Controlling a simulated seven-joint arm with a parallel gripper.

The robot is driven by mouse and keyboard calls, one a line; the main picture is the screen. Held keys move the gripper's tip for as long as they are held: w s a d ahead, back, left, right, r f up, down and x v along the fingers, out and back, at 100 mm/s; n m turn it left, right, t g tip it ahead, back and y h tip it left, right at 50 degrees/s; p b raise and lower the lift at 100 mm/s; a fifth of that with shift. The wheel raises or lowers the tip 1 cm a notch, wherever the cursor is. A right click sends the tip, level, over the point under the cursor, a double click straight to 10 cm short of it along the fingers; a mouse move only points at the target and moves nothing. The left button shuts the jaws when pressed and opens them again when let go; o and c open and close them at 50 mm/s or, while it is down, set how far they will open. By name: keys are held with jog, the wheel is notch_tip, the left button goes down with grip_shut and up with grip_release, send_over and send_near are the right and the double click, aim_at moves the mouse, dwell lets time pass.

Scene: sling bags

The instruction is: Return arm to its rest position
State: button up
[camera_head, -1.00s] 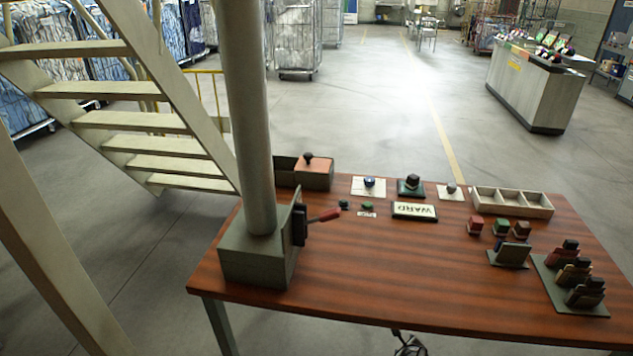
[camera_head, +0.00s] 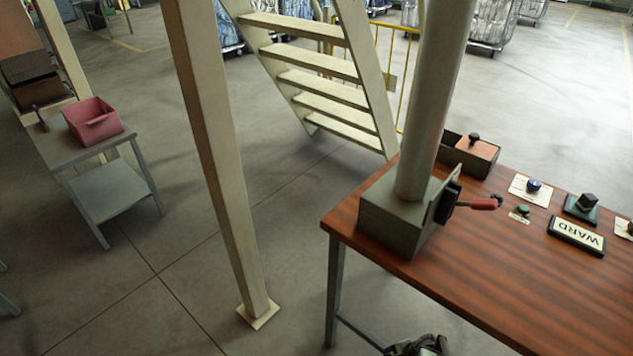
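A dark mechanical part, seemingly my gripper (camera_head: 420,346), shows at the bottom edge of the head view, below the front edge of the wooden table (camera_head: 450,285). Most of it is cut off by the frame, and its fingers cannot be made out. I cannot tell whether it is open or shut. Nothing held can be seen. It appears apart from the things on the table.
A grey post (camera_head: 432,100) with a block base and red handle (camera_head: 484,204) stands on the table's left end. A cream pillar (camera_head: 218,160), stairs (camera_head: 318,88) and side table with pink bin (camera_head: 92,122) stand left. Floor between is clear.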

jog(key=s+a+r+n+g+h, duration=0.2)
jog(key=s+a+n+g, duration=0.7)
jog(key=s+n, duration=0.5)
jog(key=shift+a+n+h, duration=0.4)
jog(key=shift+a+h, duration=0.4)
jog(key=shift+a, duration=0.35)
